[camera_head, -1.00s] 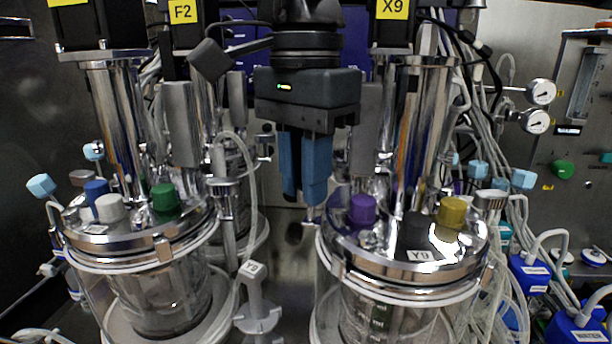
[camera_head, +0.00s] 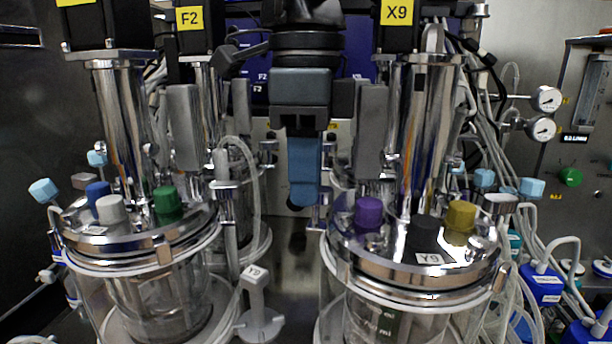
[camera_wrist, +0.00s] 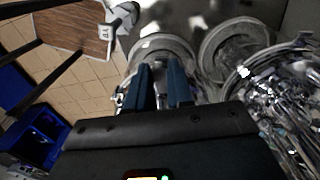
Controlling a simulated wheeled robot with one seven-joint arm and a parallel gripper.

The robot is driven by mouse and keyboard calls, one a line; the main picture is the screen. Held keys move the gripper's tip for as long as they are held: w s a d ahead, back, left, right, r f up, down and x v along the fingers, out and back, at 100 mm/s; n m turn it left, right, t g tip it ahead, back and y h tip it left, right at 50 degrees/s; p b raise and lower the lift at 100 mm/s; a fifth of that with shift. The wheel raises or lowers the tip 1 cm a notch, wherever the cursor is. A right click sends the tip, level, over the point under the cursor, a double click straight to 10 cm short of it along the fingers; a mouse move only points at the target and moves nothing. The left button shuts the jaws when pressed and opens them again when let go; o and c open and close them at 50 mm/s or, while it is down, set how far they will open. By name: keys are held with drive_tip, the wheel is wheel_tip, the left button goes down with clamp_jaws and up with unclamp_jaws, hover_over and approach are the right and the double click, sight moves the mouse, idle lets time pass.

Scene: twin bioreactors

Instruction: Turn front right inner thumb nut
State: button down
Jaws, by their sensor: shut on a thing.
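My gripper (camera_head: 303,203) hangs point-down between the two front bioreactors, by the left rim of the front right vessel's lid (camera_head: 400,266). Its blue fingers line up one behind the other in the head view. In the wrist view, the gripper's fingers (camera_wrist: 161,68) stand a narrow gap apart. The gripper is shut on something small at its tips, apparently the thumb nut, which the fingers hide. A small metal fitting (camera_head: 318,215) shows just right of the tips, at the lid's edge.
The front right lid carries purple (camera_head: 368,212), black (camera_head: 422,232) and yellow (camera_head: 460,216) caps. The front left vessel's lid (camera_head: 140,238) and a grey labelled post (camera_head: 255,290) stand to the left. Tubes and gauges (camera_head: 545,113) crowd the right.

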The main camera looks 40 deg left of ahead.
drive_tip(key=shift+w+m, duration=0.15)
drive_tip(key=shift+m, duration=0.8)
drive_tip(key=shift+w+m, duration=0.1)
drive_tip(key=shift+m, duration=0.85)
drive_tip(key=c, duration=1)
unclamp_jaws()
drive_tip(key=shift+o, duration=0.2)
drive_tip(key=shift+r+b, duration=0.7)
drive_tip(key=shift+r, duration=3.2)
drive_tip(key=shift+s, duration=0.15)
